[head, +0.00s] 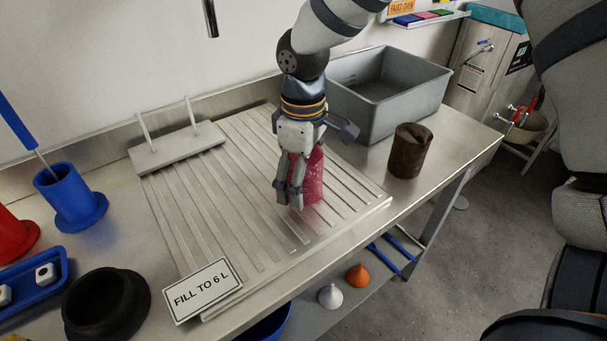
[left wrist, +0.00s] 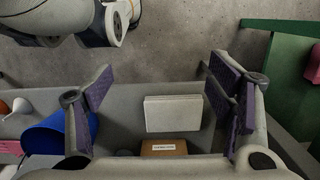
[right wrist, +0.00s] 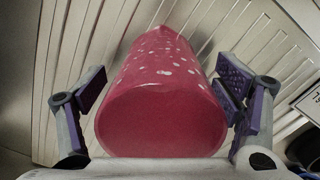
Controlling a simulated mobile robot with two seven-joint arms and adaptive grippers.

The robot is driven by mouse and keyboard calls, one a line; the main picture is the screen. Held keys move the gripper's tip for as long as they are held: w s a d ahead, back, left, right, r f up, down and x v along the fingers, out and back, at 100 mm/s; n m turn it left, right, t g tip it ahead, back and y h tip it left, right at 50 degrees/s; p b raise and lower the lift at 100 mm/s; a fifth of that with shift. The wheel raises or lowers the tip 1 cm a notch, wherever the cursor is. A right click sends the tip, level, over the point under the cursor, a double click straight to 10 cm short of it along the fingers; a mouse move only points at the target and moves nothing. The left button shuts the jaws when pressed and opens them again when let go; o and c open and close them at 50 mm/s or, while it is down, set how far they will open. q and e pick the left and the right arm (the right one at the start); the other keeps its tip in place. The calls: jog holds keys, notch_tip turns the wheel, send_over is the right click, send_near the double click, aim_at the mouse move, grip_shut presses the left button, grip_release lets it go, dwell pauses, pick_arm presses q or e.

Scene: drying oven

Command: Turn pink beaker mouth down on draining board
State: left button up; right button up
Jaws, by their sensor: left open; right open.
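The pink beaker (head: 314,178) stands on the ribbed draining board (head: 222,215), partly hidden behind my right gripper (head: 291,192). In the right wrist view the beaker (right wrist: 160,75) shows a closed, flat base towards the camera. Its far end, with a small pointed lip, is against the board, so it looks mouth down. My right gripper (right wrist: 163,95) is open, with a finger on each side of the beaker. The right-hand pads are very close to its wall; I cannot tell if they touch. My left gripper (left wrist: 165,95) is open and empty, above a lower shelf.
A rusty brown pot (head: 409,150) stands right of the board, before a grey basin (head: 387,88). A "FILL TO 6 L" sign (head: 202,290) is at the board's front corner. A pegged rack (head: 177,149) is behind; a black ring (head: 106,303) and blue holder (head: 70,198) are left.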

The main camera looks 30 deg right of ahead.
notch_tip(320, 180, up, 12)
jog(key=shift+r, duration=0.1)
jog(key=shift+s, duration=0.1)
dwell(0.7)
